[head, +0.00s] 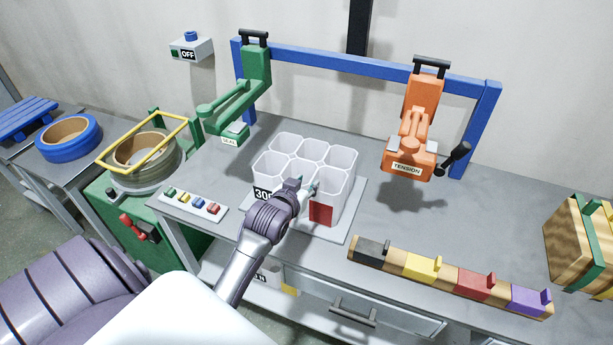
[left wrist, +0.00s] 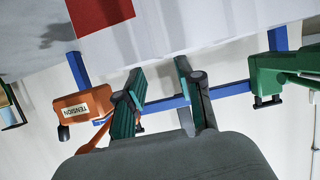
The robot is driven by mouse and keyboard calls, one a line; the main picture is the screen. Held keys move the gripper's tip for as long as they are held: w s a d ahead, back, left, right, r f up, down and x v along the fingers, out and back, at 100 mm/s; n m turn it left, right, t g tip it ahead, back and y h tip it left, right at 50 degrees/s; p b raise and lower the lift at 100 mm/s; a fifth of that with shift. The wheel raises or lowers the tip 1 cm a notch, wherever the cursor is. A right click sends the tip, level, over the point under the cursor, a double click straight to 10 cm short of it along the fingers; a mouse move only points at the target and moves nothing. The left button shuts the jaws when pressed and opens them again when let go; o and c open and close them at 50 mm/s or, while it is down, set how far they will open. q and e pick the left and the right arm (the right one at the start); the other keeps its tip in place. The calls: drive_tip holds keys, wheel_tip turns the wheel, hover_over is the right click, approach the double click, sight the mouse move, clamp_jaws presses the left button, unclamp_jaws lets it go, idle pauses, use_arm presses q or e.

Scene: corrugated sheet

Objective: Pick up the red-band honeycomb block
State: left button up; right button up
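The honeycomb block (head: 343,192) is white with several open hexagonal cells. It stands upright on a light plate on the workbench, with a red band (head: 321,214) low on its front right and a partly hidden "300" label at its front left. My left gripper (head: 307,186) is at the block's near side, close to its upper front, and overlaps it in the head view. In the left wrist view the two fingers (left wrist: 160,78) are apart with nothing between them. The block's white wall (left wrist: 205,18) and red band (left wrist: 100,14) lie beyond the fingertips. Contact cannot be told. My right gripper is not in view.
A green sealing tool (head: 228,115) and an orange tension tool (head: 409,150) hang from a blue frame (head: 330,57) behind the block. A button panel (head: 190,210) lies left. A strip with coloured blocks (head: 447,284) lies at the right front. Bench right of the block is clear.

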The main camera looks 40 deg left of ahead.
sight(315, 173)
use_arm(q)
drive_tip(key=p+x, duration=0.1)
drive_tip(key=x, duration=0.7)
clamp_jaws()
idle(0.4)
drive_tip(key=shift+r, duration=0.15)
